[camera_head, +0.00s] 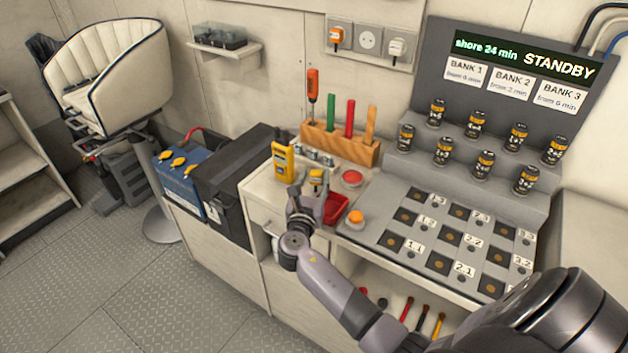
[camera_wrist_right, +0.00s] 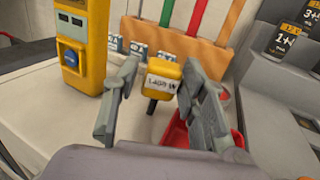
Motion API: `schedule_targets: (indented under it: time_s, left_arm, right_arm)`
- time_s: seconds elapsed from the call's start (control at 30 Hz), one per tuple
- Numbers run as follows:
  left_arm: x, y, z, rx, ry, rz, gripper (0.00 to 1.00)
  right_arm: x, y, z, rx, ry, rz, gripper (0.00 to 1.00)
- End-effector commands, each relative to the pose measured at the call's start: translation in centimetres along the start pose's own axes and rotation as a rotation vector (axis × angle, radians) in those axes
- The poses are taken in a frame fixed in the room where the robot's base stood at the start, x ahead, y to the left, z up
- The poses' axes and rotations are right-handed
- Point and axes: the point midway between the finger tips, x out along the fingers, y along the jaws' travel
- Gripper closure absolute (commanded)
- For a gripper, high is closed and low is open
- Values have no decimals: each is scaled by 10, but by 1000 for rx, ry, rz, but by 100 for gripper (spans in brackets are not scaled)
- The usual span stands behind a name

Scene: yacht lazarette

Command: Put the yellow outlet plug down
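The yellow outlet plug (camera_head: 317,177) has a white label that looks like "1400 W" and a dark part pointing down. My right gripper (camera_head: 307,193) is over the counter's left part, with its fingers on both sides of the plug. In the right wrist view, the plug (camera_wrist_right: 160,80) sits between the fingertips of my right gripper (camera_wrist_right: 162,82), close to both, and looks held upright above the pale counter (camera_wrist_right: 60,125). Its exact height above the counter is hard to tell. My left gripper is out of view.
A yellow meter (camera_head: 283,161) stands left of the plug, and a red tray (camera_head: 336,207) lies to its right. A wooden tool rack (camera_head: 337,147) stands behind. Wall sockets (camera_head: 368,40) are above.

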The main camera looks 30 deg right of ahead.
Motion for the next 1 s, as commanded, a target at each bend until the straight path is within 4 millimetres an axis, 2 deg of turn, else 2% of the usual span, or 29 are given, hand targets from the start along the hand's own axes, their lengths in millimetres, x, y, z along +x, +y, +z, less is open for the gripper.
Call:
schedule_targets:
  time_s: [0.03,0.1,0.37,0.47,0.57,0.63,1.0]
  left_arm:
    - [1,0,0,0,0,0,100]
    - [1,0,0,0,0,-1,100]
    - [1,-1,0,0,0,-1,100]
    - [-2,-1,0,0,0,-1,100]
    - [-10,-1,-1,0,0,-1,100]
    - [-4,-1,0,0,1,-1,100]
    - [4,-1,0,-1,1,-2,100]
  right_arm:
    - [-3,-1,-11,-3,20,0,56]
    - [-3,-1,-12,-3,21,0,51]
    - [-4,-1,-13,-1,24,0,51]
    - [-4,-1,-8,0,24,0,51]
    - [-4,0,6,1,21,0,51]
    - [-18,0,-2,-2,23,2,51]
    - [-97,-1,5,1,15,0,51]
